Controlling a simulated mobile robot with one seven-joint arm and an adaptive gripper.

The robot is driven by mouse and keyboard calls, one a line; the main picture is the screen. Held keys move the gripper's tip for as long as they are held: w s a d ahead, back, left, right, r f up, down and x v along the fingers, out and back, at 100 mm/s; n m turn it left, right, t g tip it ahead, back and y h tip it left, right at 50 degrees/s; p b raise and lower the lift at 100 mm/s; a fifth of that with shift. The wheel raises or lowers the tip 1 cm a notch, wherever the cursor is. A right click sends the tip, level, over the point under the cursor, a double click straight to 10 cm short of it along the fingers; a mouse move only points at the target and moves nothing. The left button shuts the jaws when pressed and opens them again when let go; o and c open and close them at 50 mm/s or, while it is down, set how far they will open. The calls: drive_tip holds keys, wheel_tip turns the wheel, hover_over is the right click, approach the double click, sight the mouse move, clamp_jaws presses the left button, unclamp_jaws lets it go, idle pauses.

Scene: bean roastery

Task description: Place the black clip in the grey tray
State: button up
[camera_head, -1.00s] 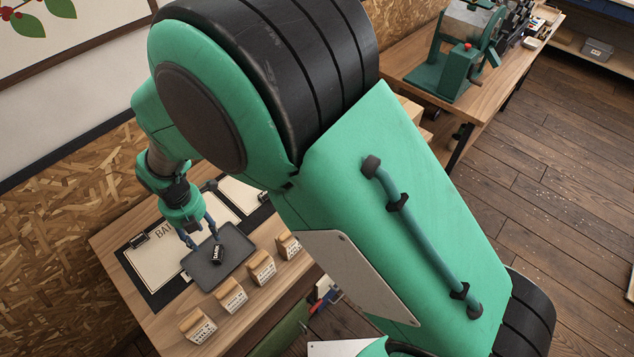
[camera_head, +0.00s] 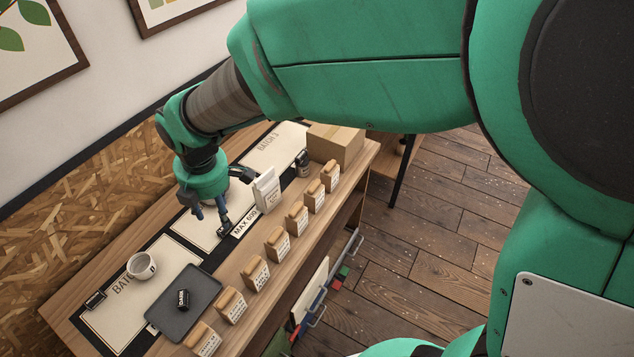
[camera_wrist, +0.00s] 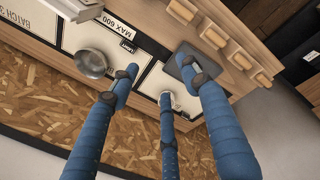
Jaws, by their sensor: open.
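A small black piece with white lettering, which I take to be the black clip (camera_head: 183,299), lies inside the grey tray (camera_head: 207,287). The tray sits on the table at the lower left of the head view. My gripper (camera_head: 208,213) is open and empty, above the middle of the table and well apart from the tray. In the wrist view its blue fingers (camera_wrist: 160,82) are spread. The tray also shows there (camera_wrist: 186,52), partly hidden by a finger; I cannot make out the clip in it.
Flat black clips (camera_head: 95,300) hold the batch sheets. A white cup (camera_head: 141,266) stands beside the tray. A row of wooden blocks with labels (camera_head: 256,273) runs along the front edge. A white packet (camera_head: 267,190) and cardboard box (camera_head: 338,143) stand farther right. A metal bowl (camera_wrist: 91,63) shows in the wrist view.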

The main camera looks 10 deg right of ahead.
drive_tip(key=s+d+r+m+t, duration=0.1)
drive_tip(key=s+d+r+m, duration=0.2)
drive_tip(key=d+r+m, duration=0.5)
drive_tip(key=s+d+r+m+t, duration=0.1)
drive_tip(key=s+d+r+m, duration=0.25)
drive_tip(key=d, duration=0.85)
drive_tip(key=s+d+r+m+t+h, duration=0.1)
drive_tip(key=s+d+r+m+t, duration=0.1)
drive_tip(key=s+d+m, duration=0.9)
drive_tip(key=shift+d+r+m, duration=0.6)
drive_tip(key=shift+r+m, duration=0.15)
drive_tip(key=shift+s, duration=0.1)
wheel_tip(320, 180, down, 5)
drive_tip(key=b, duration=0.4)
drive_tip(key=shift+b, duration=0.4)
